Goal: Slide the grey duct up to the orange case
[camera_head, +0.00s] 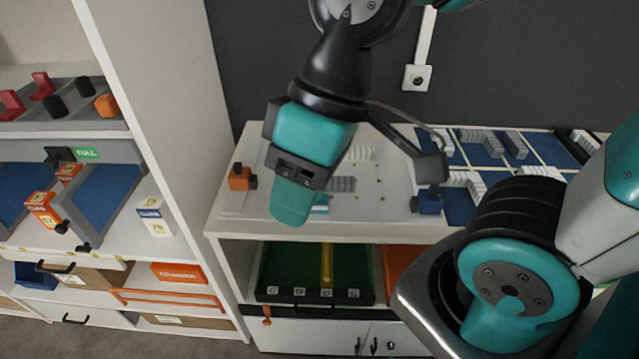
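The orange case (240,178), with black fittings, sits at the left of the white board on the counter. A grey ribbed duct (343,184) lies on the board to its right, apart from it. My gripper (291,204) is between the two in the picture and points down at the board. Its teal end hides part of the board and may cover the left end of the duct. I cannot see a gap between its fingers, or whether it touches the duct.
A blue case (429,203) stands at the board's right, and a white ribbed duct (360,154) lies behind the grey one. Blue panels (483,148) with more ducts are at the right. A shelf unit (165,100) rises at the left. My arm blocks the lower right.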

